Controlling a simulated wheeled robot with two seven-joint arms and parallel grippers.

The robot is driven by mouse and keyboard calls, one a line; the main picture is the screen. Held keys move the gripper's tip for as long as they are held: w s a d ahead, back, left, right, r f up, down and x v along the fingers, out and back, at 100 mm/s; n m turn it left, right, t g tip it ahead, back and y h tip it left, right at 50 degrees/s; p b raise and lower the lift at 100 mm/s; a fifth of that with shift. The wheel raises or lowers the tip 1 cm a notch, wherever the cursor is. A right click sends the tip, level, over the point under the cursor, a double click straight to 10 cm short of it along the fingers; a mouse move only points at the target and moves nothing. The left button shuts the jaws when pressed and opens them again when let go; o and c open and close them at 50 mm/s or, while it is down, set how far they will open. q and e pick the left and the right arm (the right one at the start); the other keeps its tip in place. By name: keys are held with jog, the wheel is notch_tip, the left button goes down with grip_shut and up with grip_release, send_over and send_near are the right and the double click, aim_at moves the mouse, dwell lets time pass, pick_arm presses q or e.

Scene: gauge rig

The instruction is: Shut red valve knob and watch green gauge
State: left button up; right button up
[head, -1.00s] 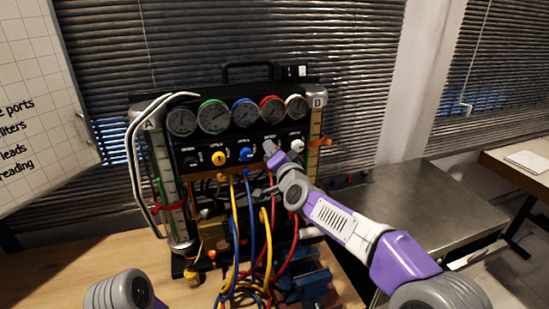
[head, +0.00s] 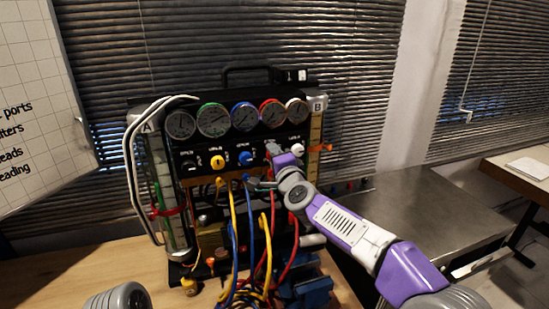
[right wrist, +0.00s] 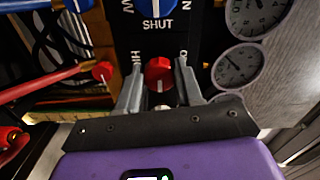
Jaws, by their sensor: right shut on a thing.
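The red valve knob (right wrist: 158,72) shows in the right wrist view between the two fingers of my right gripper (right wrist: 158,78), which is shut on it. In the head view my right gripper (head: 273,150) is at the panel's knob row and hides the red knob. The green-rimmed gauge (head: 213,119) is second from the left in the gauge row above. Its face is visible, but its reading is too small to tell. My left gripper is out of view; only part of my left arm shows at the bottom left.
Yellow (head: 217,162), blue (head: 246,158) and white (head: 298,156) knobs flank the grip. Yellow and blue hoses (head: 251,215) hang in front of the panel. A blue vise (head: 313,290) stands below. The metal table (head: 400,205) at right is mostly clear.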

dwell(0.3)
jog(key=o, duration=1)
jog(key=shift+o, duration=0.2)
jog(key=b+v, duration=0.1)
jog(key=v, duration=0.6)
jog(key=shift+s, duration=0.25)
